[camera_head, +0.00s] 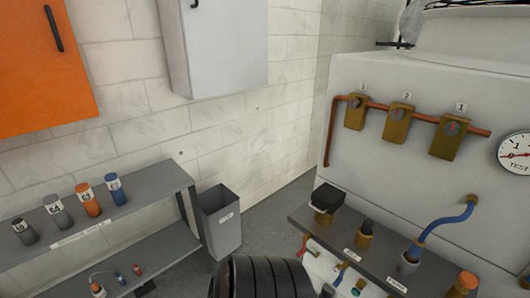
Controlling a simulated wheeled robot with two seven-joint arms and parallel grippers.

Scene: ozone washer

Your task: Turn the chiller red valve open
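A large white machine (365,72) stands on the right. A copper pipe (388,112) runs across its face through three brass valve blocks. The left block (355,114), middle block (397,124) and right block (446,138) each have a small reddish part on the front. I cannot tell whether any is open. A small red piece (304,243) shows under the machine's grey ledge, too small to identify. I see no label naming the chiller. Neither gripper is in view. A black ribbed part, seemingly mine, shows at the bottom middle, apart from the valves.
The grey ledge (330,240) holds brass fittings, a black-topped one (327,199) and a blue hose (446,222). A gauge (516,153) is at the right edge. A grey bin (220,222) and shelf (130,200) with several bottles stand left.

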